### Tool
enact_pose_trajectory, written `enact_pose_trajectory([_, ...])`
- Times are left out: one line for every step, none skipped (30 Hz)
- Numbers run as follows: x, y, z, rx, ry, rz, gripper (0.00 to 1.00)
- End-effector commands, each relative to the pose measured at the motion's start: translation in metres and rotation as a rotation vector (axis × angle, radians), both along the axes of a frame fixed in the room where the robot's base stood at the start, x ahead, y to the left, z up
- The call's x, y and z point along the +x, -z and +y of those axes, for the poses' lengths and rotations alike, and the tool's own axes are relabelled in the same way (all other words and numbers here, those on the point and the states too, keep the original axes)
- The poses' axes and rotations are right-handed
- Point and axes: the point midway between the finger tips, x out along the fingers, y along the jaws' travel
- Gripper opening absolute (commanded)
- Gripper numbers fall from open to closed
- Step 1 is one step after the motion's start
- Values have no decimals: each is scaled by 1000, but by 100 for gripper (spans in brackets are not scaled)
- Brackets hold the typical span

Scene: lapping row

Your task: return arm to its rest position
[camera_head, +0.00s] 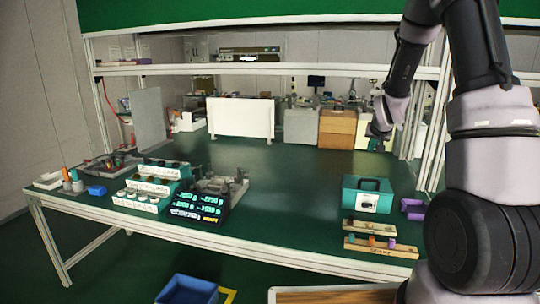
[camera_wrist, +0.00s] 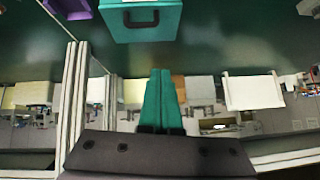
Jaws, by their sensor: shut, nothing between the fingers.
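My arm rises on the right of the head view and bends down at the top. My gripper (camera_head: 377,131) hangs above the back right of the green bench (camera_head: 275,185), apart from the things below it. In the wrist view my gripper's teal fingers (camera_wrist: 160,74) lie together, shut with nothing between them. That view is upside down.
A teal case (camera_head: 368,194) stands at the bench's right, before my arm; it shows in the wrist view (camera_wrist: 142,18). Wooden racks (camera_head: 382,246) lie in front. Labelled teal trays (camera_head: 150,186) stand left. A shelf (camera_head: 260,68) and posts frame the bench; its middle is clear.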

Motion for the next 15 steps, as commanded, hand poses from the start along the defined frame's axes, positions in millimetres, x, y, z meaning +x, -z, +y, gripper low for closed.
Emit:
enact_pose_trajectory([-12, -28, 8, 19, -1, -4, 0])
enact_pose_trajectory([-20, -41, 12, 30, -2, -1, 0])
enact_pose_trajectory([-31, -57, 18, 43, -4, 4, 0])
enact_pose_trajectory([-40, -69, 23, 54, -6, 9, 0])
enact_pose_trajectory([-49, -80, 27, 66, -7, 13, 0])
enact_pose_trajectory([-62, -95, 33, 80, -10, 18, 0])
enact_pose_trajectory([-72, -105, 38, 90, -14, 22, 0])
enact_pose_trajectory([-83, -115, 43, 100, -16, 27, 0])
enact_pose_trajectory([-97, -128, 49, 114, -22, 32, 0])
enact_pose_trajectory([-108, -137, 54, 125, -25, 37, 0])
enact_pose_trajectory([-120, -145, 58, 135, -29, 41, 0])
enact_pose_trajectory([-136, -156, 64, 148, -34, 47, 0])
enact_pose_trajectory([-148, -164, 68, 156, -38, 53, 0])
enact_pose_trajectory([-160, -171, 72, 166, -43, 57, 0])
enact_pose_trajectory([-177, -180, 78, 180, -48, 63, 0])
